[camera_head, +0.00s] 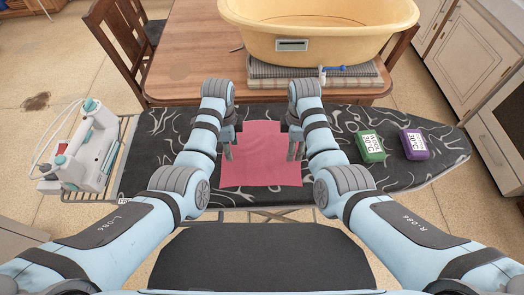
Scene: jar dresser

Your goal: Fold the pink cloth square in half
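The pink cloth square (260,160) lies flat on the dark, swirl-patterned ironing board (140,160), in the middle of the picture. It looks spread out, with its upper corners close to my two grippers. My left gripper (228,150) points down over the cloth's left edge; I cannot tell whether its fingers are apart or whether it touches the cloth. My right gripper (294,152) points down over the right edge. Two of its fingers show with a small gap between them and nothing visible held. The cloth's edges under both grippers are partly hidden.
A white iron (92,145) stands on the rack at the board's left end. A green box (370,146) and a purple box (414,144) lie on the right part. Behind is a wooden table (185,60) with a yellow tub (330,30).

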